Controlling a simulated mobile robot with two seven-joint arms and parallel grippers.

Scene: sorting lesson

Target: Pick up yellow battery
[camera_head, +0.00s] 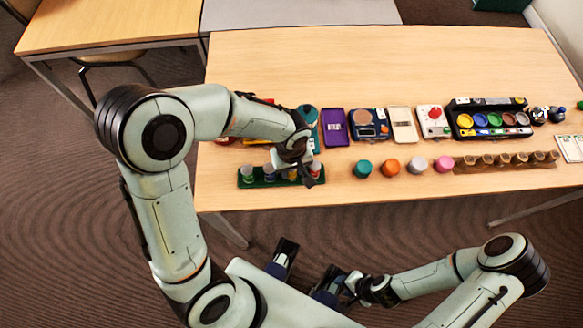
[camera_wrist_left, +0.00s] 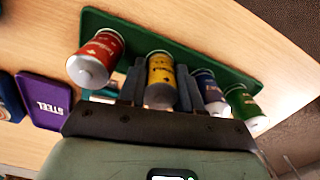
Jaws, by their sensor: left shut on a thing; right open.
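The yellow battery (camera_wrist_left: 160,80) is between the two fingers of my left gripper (camera_wrist_left: 158,88) in the left wrist view, and the fingers are shut on it. A red battery (camera_wrist_left: 96,58) stands on one side of it, and a blue battery (camera_wrist_left: 208,90) and a green battery (camera_wrist_left: 243,105) on the other. They are on a green tray (camera_wrist_left: 150,35). I cannot tell whether the yellow battery still touches the tray. In the head view, my left gripper (camera_head: 293,168) is over the tray (camera_head: 247,183) and mostly hides the yellow battery. My right gripper (camera_head: 308,274) is open and empty, away from the table.
A purple tray marked STEEL (camera_wrist_left: 43,100) lies near the batteries. Along the table (camera_head: 450,65) are a scale (camera_head: 368,125), a black case with coloured cups (camera_head: 488,120), several coloured knobs and a wooden rack (camera_head: 505,163). The back of the table is clear.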

